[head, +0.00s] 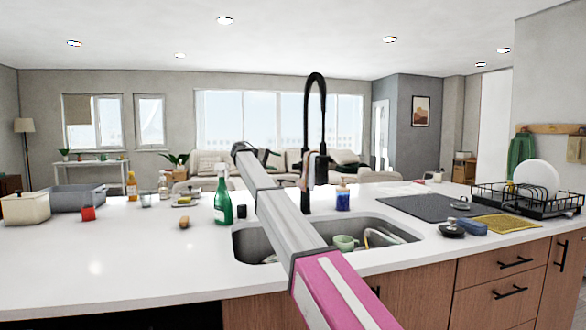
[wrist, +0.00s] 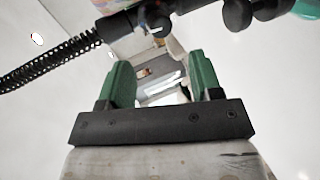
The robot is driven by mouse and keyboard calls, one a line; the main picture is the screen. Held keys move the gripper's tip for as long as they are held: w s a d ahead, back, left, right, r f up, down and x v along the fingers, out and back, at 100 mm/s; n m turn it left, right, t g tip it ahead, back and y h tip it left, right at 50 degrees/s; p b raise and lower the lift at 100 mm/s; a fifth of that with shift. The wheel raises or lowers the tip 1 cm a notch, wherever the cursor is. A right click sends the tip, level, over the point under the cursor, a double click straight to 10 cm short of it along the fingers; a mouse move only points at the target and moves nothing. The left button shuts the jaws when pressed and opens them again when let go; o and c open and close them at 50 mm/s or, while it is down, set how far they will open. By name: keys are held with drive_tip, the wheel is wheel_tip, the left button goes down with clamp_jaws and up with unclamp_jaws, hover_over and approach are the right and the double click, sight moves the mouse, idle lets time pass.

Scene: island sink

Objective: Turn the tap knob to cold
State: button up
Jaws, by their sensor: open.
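The tap (head: 316,100) is black, with a tall arched neck, and stands behind the sink in the head view. In the wrist view its black body (wrist: 120,27) crosses the top of the picture, with a coiled spring hose (wrist: 48,68) at left and a rounded black part (wrist: 237,15) at top right. I cannot tell surely which part is the knob. My gripper (wrist: 162,75) has two green fingers, spread apart with nothing between them. A black tap part (wrist: 157,22) shows just beyond the fingertips; contact cannot be judged. My arm hides part of the tap and sink in the head view.
The double sink (head: 395,232) holds a green cup (head: 344,242) and other dishes. A green spray bottle (head: 222,198) stands left of my arm, a blue soap bottle (head: 343,198) right of the tap. A dish rack (head: 530,205) is at right. The left counter front is clear.

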sight(294, 166)
drive_tip(key=w+d+f+n+t, duration=0.1)
drive_tip(key=d+n, duration=0.2)
drive_tip(key=w+d+f+n+t, duration=0.1)
drive_tip(key=d+n, duration=0.2)
drive_tip(key=n, duration=0.1)
drive_tip(key=d+f+n+t+y, duration=0.1)
drive_tip(key=d+n, duration=0.2)
drive_tip(key=n, duration=0.1)
drive_tip(key=shift+w+t, duration=0.4)
drive_tip(key=c, duration=0.9)
